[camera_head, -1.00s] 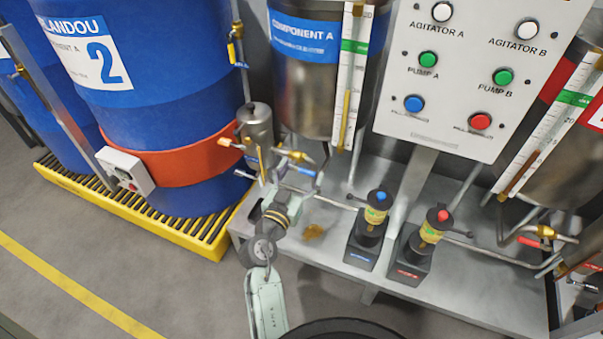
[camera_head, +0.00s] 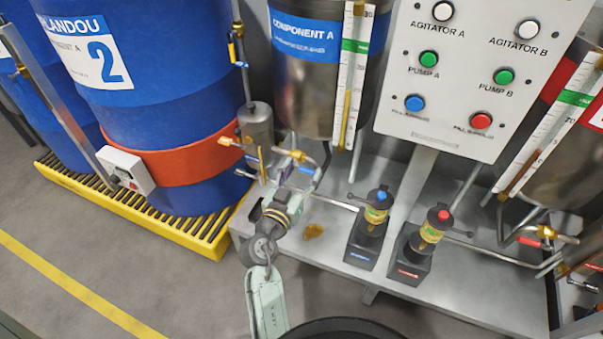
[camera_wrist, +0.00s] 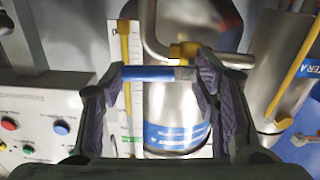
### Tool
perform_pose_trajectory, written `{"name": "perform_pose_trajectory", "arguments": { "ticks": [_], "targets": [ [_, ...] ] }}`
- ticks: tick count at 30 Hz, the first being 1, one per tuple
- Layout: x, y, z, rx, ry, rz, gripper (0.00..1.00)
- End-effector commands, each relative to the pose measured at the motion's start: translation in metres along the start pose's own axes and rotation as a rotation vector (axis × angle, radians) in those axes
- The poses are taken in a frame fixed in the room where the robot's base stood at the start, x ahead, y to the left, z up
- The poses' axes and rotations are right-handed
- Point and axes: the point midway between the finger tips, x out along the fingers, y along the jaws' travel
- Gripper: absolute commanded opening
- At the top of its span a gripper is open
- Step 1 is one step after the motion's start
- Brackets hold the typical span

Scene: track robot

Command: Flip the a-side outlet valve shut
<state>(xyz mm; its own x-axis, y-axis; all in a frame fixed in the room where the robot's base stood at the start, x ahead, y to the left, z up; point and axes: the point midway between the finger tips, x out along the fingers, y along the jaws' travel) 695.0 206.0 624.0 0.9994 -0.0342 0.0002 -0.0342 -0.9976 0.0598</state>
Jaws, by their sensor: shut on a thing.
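The a-side outlet valve is a brass body (camera_wrist: 184,52) with a blue lever (camera_wrist: 146,72), on a pipe at the component A tank (camera_wrist: 178,102). In the wrist view the lever lies crosswise between the two purple-padded fingers of my gripper (camera_wrist: 160,76), which is shut on it. One finger is at the lever's free end, the other beside the brass body. In the head view my gripper (camera_head: 290,172) is at the valve below the tank (camera_head: 315,85). Its fingers partly hide the lever and valve there.
A grey strainer pot (camera_head: 256,128) and a blue drum (camera_head: 160,90) on a yellow pallet (camera_head: 130,215) stand close on the left. Two pumps (camera_head: 368,232) (camera_head: 425,245) stand on the metal base to the right, below the button panel (camera_head: 470,90). The floor in front is clear.

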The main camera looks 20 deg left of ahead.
Motion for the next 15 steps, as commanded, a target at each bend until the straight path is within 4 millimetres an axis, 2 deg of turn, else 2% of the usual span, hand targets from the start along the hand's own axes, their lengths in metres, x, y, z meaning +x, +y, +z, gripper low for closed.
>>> {"name": "perform_pose_trajectory", "arguments": {
  "ticks": [15],
  "targets": [
    [0.000,-0.005,-0.016,-0.418,0.002,-0.003,0.27]
  ]
}}
